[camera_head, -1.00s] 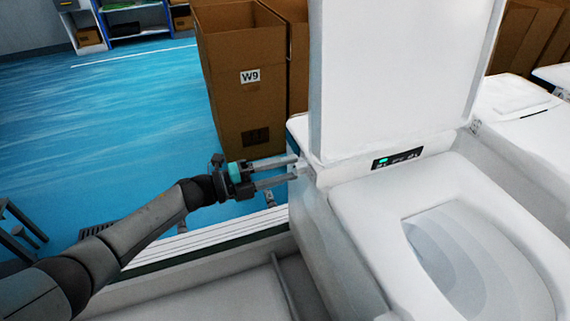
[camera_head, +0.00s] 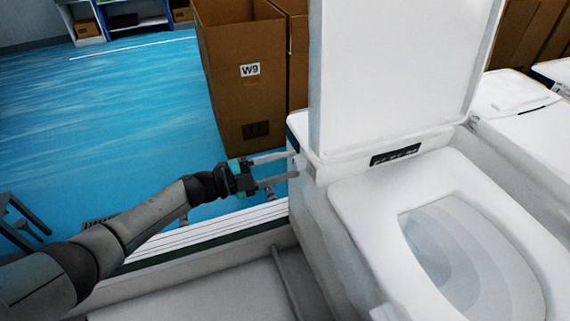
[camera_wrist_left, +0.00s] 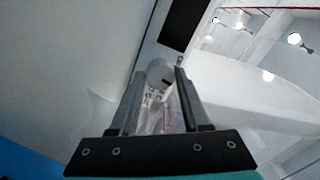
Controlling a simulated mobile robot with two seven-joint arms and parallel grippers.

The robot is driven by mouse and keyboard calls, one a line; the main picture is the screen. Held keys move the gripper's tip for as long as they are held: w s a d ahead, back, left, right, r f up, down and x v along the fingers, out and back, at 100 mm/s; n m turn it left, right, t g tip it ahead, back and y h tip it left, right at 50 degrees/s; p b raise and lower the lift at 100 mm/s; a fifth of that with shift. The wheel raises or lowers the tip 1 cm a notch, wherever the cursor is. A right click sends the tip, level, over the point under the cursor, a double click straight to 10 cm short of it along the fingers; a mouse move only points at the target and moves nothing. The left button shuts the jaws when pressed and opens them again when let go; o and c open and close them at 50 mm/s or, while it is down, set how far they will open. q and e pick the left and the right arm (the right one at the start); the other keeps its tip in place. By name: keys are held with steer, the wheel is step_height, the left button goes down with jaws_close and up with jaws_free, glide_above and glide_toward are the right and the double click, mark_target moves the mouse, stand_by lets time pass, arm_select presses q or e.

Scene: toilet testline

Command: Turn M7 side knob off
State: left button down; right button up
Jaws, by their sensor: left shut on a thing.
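The white toilet (camera_head: 345,225) stands at the right with its lid raised. The knob also shows in the left wrist view (camera_wrist_left: 160,76), between the finger ends. My left gripper (camera_head: 293,165) reaches it from the left and is shut on the knob, its fingers partly hiding it. The dark panel (camera_head: 396,154) behind the seat shows no green light. My right gripper is not in view.
A cardboard box marked W9 (camera_head: 241,75) stands behind the toilet's left side. Another white toilet unit (camera_head: 512,105) is at the right. Blue floor (camera_head: 110,130) lies open at the left, beyond a white rail (camera_head: 190,240).

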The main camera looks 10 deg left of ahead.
arm_select(q)
steer(key=shift+c, duration=1.8)
jaws_free()
steer(key=v, duration=1.5)
steer(key=shift+b, duration=0.35)
steer(key=shift+s, duration=0.2)
